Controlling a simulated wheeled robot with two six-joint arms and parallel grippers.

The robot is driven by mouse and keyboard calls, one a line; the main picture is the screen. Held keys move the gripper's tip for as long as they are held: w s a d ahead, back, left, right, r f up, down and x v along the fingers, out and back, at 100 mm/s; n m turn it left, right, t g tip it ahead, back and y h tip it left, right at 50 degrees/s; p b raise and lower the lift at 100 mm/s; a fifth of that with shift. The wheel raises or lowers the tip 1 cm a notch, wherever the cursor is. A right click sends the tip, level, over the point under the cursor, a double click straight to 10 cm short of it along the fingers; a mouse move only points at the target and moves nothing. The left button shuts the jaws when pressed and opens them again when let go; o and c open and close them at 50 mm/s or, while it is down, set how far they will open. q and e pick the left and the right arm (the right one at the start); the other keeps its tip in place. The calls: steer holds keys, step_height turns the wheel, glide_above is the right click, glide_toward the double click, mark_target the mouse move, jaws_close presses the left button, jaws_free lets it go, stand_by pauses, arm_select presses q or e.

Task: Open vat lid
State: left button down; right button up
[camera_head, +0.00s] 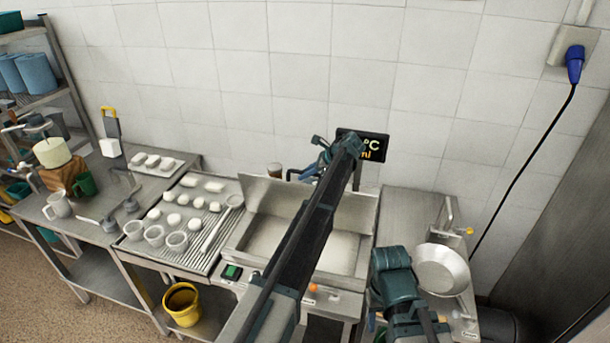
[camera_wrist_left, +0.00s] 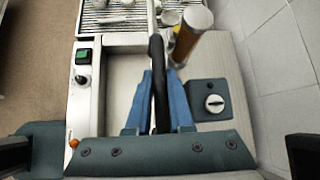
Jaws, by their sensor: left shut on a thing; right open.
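The steel vat (camera_head: 352,270) stands in the middle of the counter line, with its pale inside visible from above. A sloping steel panel (camera_head: 268,200) rises at its back; I cannot tell whether this is the lid. My left gripper (camera_head: 312,172) is above the vat's back edge. In the left wrist view its blue fingers (camera_wrist_left: 159,82) are shut on a black bar handle (camera_wrist_left: 156,50). What the handle joins is hidden. My right gripper (camera_head: 374,322) is low at the vat's right front, open, its fingertips mostly hidden.
A grooved counter (camera_head: 212,240) with white pieces and cups lies left of the vat. A metal bowl (camera_head: 442,270) sits on the right counter. A dark display (camera_head: 374,147) is behind my left gripper. A yellow bucket (camera_head: 182,305) stands below.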

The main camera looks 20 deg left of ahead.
arm_select(q)
steer(key=shift+w+r, duration=0.1)
steer(key=shift+w, duration=0.85)
arm_select(e)
steer(key=shift+w+r, duration=0.1)
steer(key=shift+w, duration=0.3)
arm_select(q)
steer(key=c, duration=0.8)
jaws_free()
steer(key=p+v, duration=0.9)
steer(key=v, duration=0.4)
steer(key=shift+d+r+p, duration=0.25)
steer(key=shift+r+p, duration=0.05)
steer(key=shift+p, duration=0.1)
arm_select(e)
step_height(320, 180, up, 10)
arm_select(q)
steer(key=shift+s, duration=0.2)
arm_select(e)
steer(key=shift+f, duration=0.2)
